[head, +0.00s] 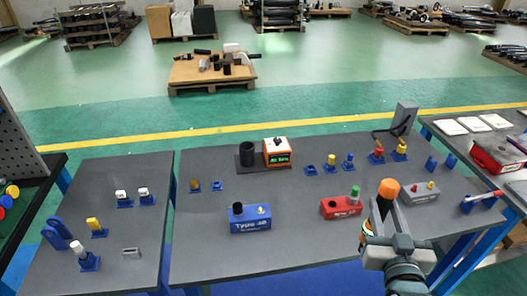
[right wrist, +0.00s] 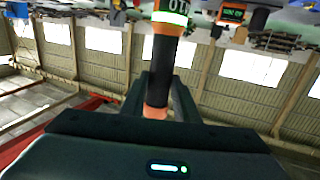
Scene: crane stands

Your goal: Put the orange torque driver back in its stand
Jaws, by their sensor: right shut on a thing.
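The orange torque driver (head: 388,188) is in my right gripper (head: 383,222), above the front right of the middle table. Its orange end points up, its dark shaft runs between the fingers, and it looks slightly tilted. In the right wrist view the driver (right wrist: 157,88) has a dark shaft, orange parts and a lit green label near the top. My gripper's fingers (right wrist: 160,98) are shut around the shaft. A black open cup (head: 247,154) on a dark plate stands at the back of the table, beside an orange box with a green display (head: 277,152); it looks like the stand and appears empty.
A blue block (head: 250,218), a red block (head: 341,206) and a grey block (head: 419,193) stand on the table. Small blue holders (head: 329,165) line the back. A grey upright bracket (head: 403,118) stands at the back right. The table's centre (head: 290,190) is clear.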

